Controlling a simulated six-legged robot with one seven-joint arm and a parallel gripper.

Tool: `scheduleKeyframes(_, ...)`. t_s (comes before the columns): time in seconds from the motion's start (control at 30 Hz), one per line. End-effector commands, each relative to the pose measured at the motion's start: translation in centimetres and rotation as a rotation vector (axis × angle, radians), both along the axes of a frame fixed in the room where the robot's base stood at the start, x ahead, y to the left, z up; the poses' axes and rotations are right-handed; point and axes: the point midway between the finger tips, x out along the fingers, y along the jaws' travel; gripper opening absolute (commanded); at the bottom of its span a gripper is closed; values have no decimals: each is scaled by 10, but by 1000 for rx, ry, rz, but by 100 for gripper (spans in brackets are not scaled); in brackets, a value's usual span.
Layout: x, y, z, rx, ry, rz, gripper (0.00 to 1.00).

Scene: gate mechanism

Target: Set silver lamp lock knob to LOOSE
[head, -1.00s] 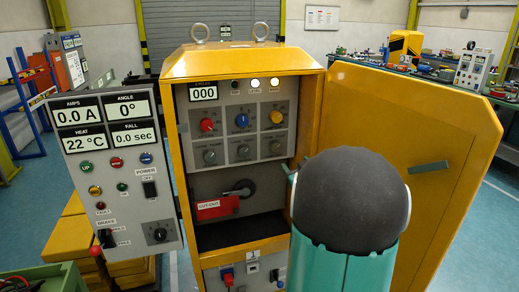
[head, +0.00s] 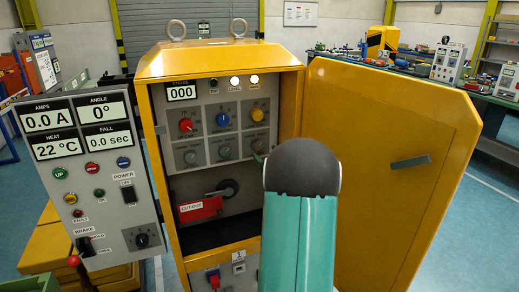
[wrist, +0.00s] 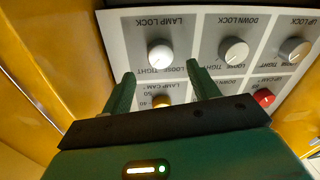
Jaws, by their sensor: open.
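The silver lamp lock knob (wrist: 160,55) is on the white control panel in the wrist view, which shows the panel upside down. LOOSE and TIGHT labels sit beside it; I cannot make out its pointer setting. In the head view it is the right knob of the lower row (head: 257,146), close above my arm. My gripper (wrist: 160,70) is open, its green fingers spread to either side of the knob in the picture. I cannot tell whether they touch it. In the head view my arm hides most of the gripper.
Silver down lock (wrist: 234,50) and up lock (wrist: 293,50) knobs sit beside it. A yellow knob (wrist: 162,100) and a red knob (wrist: 264,97) are close by. The yellow cabinet door (head: 385,150) stands open at right.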

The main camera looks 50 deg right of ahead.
Motion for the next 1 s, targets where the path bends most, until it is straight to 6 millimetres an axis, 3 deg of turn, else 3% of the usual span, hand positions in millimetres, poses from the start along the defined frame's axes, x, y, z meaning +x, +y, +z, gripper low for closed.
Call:
scheduleKeyframes(0.1,22,-11,-1,0,0,2,60)
scheduleKeyframes(0.3,46,-21,-1,1,1,3,60)
scheduleKeyframes(0.63,51,-24,0,1,1,2,60)
scheduleKeyframes(0.67,51,-24,0,1,1,2,58)
scheduleKeyframes(0.87,51,-23,0,1,1,2,19)
scheduleKeyframes(1.0,51,-24,0,0,2,2,15)
